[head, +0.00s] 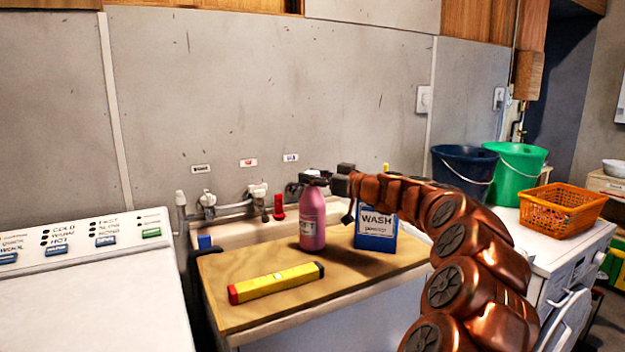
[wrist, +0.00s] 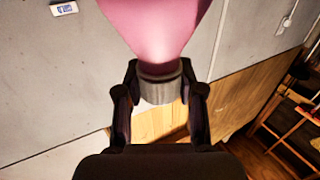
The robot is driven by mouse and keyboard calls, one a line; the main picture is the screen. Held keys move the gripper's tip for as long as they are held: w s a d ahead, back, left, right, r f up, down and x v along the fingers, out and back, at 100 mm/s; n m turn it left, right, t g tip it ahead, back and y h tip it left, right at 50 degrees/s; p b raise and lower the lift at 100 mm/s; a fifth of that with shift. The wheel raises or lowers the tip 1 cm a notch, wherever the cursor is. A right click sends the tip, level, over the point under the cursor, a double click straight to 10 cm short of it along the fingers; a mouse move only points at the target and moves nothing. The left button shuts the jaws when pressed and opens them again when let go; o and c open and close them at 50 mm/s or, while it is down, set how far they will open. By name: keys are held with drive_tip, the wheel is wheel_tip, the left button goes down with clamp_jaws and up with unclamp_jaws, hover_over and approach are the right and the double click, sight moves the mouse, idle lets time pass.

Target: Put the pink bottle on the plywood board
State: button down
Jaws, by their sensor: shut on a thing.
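The pink bottle (head: 312,226) is upright over the plywood board (head: 345,283) in the head view, near the board's back edge. Its base is at or just above the wood; I cannot tell if it touches. My gripper (head: 317,179) is shut on the bottle's top from the right side. In the wrist view, my gripper's fingers (wrist: 160,98) stand on both sides of the bottle's grey cap (wrist: 159,88), with the pink body (wrist: 156,28) beyond it.
A yellow bar with red and black ends (head: 276,283) lies at the board's front left. A blue WASH box (head: 376,241) stands just right of the bottle. Taps (head: 258,192) are behind. A washing machine (head: 85,295) is at left; an orange basket (head: 562,211) is at right.

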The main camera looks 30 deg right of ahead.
drive_tip(key=shift+f, duration=0.4)
drive_tip(key=c, duration=0.7)
unclamp_jaws()
drive_tip(key=shift+s+r, duration=0.1)
drive_tip(key=shift+r, duration=0.1)
drive_tip(key=b+v, duration=0.1)
drive_tip(key=v, duration=1)
drive_tip(key=shift+s+d+f+b, duration=0.1)
drive_tip(key=shift+s+f+b, duration=0.05)
drive_tip(key=shift+s+b, duration=0.2)
